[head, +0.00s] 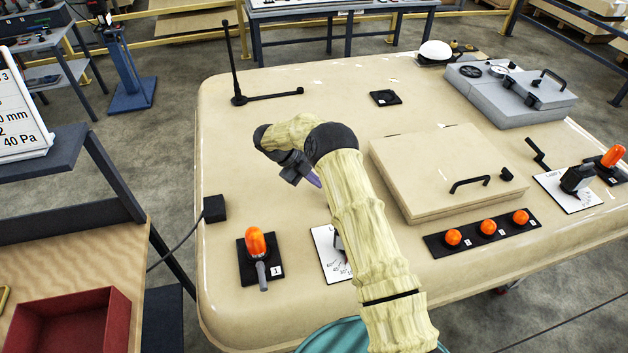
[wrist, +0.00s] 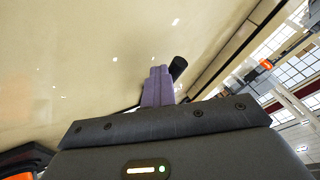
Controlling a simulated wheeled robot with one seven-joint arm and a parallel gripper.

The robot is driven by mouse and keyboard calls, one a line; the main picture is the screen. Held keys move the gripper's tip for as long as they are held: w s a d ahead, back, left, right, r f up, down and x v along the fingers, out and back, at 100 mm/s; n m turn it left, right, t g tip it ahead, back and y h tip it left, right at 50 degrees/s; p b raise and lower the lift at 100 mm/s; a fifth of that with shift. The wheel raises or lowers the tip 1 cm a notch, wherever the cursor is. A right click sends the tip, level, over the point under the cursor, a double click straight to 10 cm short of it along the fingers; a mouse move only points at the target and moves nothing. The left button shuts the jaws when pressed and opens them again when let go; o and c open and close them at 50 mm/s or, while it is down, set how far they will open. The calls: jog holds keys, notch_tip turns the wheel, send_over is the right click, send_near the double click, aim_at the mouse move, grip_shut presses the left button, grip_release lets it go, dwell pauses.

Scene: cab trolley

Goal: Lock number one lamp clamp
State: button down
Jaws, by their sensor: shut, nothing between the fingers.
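The number one lamp (head: 255,240) is an orange dome on a black plate marked 1, at the left front of the beige table. A grey lever (head: 262,276) points from its base toward the near edge. Beside it lies a white marked plate (head: 323,243), with a dark part on it mostly hidden behind my arm. My gripper (head: 313,180) has purple fingers and is above the table, behind that plate and away from the lamp. In the wrist view the fingers (wrist: 158,84) are shut and empty. A black rounded end (wrist: 178,68) shows just beyond them; I cannot tell what it belongs to.
A beige hinged lid (head: 425,165) with a black handle lies right of my arm. Several orange lamps stand on a black strip (head: 470,243) before it. A grey case (head: 505,97) is at the back right. A black box (head: 214,208) sits at the left edge.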

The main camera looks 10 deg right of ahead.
jog(key=shift+w+d+r, duration=0.1)
jog(key=shift+w+d, duration=0.05)
jog(key=shift+d, duration=0.15)
jog(key=a, duration=0.2)
jog(key=a+f+b, duration=0.1)
jog(key=a, duration=0.1)
jog(key=shift+a+f, duration=0.2)
jog(key=b+v, duration=0.2)
jog(key=v, duration=0.3)
jog(key=shift+w+r, duration=0.2)
jog(key=shift+b+v, duration=0.3)
jog(key=shift+v, duration=0.75)
jog(key=shift+w+a+r, duration=0.25)
jog(key=shift+w+r, duration=0.1)
jog(key=shift+r, duration=0.15)
jog(key=shift+w+a+r, duration=0.3)
jog(key=shift+w+r, duration=0.1)
jog(key=shift+r, duration=0.15)
jog(key=shift+r, duration=0.15)
